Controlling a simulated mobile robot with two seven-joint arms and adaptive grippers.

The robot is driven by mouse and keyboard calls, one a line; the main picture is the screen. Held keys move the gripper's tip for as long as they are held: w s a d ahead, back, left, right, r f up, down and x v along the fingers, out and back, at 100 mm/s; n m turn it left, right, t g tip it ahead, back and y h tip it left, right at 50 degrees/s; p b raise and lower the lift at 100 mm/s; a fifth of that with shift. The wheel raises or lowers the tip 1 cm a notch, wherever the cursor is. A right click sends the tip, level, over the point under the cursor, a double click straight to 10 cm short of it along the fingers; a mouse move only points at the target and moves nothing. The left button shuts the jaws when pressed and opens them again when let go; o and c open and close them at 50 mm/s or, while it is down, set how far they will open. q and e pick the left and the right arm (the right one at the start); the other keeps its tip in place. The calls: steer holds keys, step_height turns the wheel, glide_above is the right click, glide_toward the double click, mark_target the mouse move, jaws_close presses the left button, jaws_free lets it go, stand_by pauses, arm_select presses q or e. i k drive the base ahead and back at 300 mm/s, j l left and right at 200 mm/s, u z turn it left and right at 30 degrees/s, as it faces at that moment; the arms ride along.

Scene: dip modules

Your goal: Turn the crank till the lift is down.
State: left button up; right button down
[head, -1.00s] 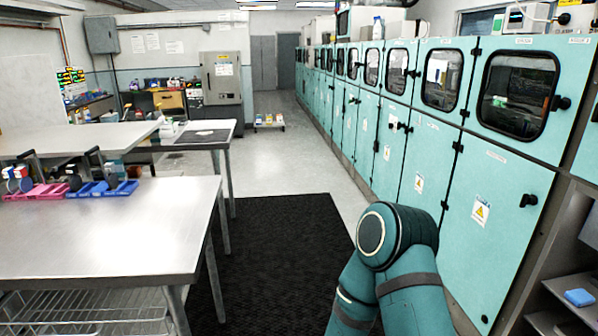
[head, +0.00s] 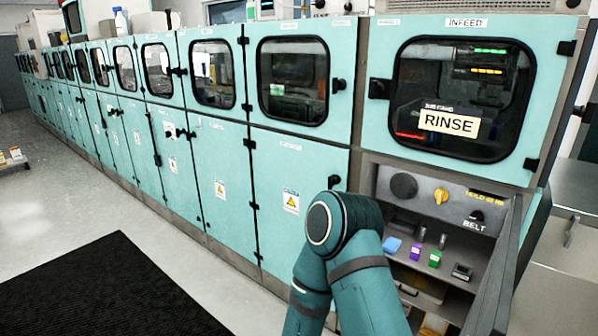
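I cannot make out a crank or a lift in the head view. A teal arm of mine bends up in the lower middle, but no gripper shows at its end. Neither my left nor my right gripper is in view. Behind the arm stands a long row of teal cabinets (head: 223,160). The right-hand one is labelled INFEED and has a dark window (head: 450,85) with a RINSE sign (head: 449,123).
Below that window is an open bay with a round dark knob (head: 404,186), a yellow knob (head: 441,196) and a black BELT knob (head: 476,214). Its shelf holds a blue block (head: 392,245) and other small items. A black mat (head: 95,290) lies on open floor at lower left.

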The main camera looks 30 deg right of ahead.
mark_target(404, 186)
steer(key=i+z, duration=0.35)
steer(key=i, duration=0.3)
steer(key=i+z, duration=0.3)
steer(key=i, duration=0.4)
steer(key=i+z, duration=0.35)
steer(key=i+j+z, duration=0.1)
steer(key=i+z, duration=0.25)
steer(key=i+j+z, duration=0.15)
steer(key=z, duration=0.15)
